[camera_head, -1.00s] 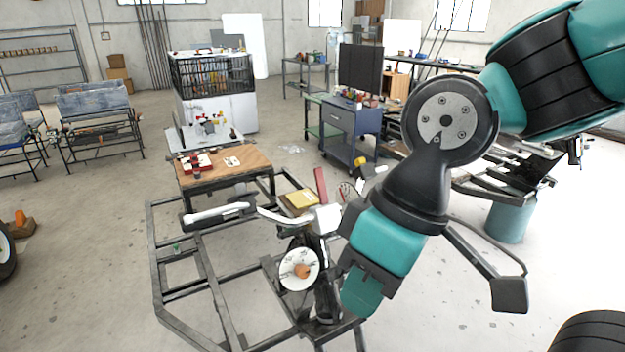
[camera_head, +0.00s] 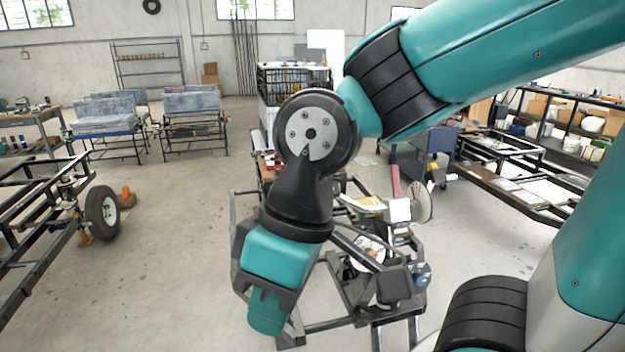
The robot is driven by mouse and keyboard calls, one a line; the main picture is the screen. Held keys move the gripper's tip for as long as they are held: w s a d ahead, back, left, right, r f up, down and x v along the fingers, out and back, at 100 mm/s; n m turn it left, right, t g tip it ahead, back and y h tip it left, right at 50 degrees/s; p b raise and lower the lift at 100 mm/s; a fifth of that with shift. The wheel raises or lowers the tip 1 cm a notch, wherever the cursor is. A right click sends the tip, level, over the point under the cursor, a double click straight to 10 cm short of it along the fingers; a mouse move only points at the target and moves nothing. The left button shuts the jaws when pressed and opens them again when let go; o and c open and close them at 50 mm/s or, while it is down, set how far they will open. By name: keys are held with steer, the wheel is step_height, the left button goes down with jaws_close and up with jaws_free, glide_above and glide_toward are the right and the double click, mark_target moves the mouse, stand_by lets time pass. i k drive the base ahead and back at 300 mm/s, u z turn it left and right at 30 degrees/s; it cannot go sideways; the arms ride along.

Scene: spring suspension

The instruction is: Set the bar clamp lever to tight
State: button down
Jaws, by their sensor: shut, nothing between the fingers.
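I cannot make out the bar clamp or its lever for certain. A dark frame (camera_head: 332,325) stands on the floor at the centre, partly hidden behind my arm. On it are a white block (camera_head: 400,210), a thin upright red piece (camera_head: 395,180) and a white disc with an orange centre (camera_head: 371,248). My teal and black wrist hangs in front of the frame's left part. My gripper's fingers do not show, so their distance to the frame's parts cannot be seen.
A wheel (camera_head: 102,212) on another dark frame and an orange cone (camera_head: 127,196) are at the left. A blue cabinet (camera_head: 436,148) stands behind, right of centre. Shelves (camera_head: 570,120) line the right. The floor (camera_head: 170,265) at left of centre is clear.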

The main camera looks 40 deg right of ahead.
mark_target(395, 169)
steer(key=u, duration=0.35)
steer(key=i, duration=5.1)
steer(key=z, duration=3.9)
steer(key=i, duration=1.05)
steer(key=z, duration=0.05)
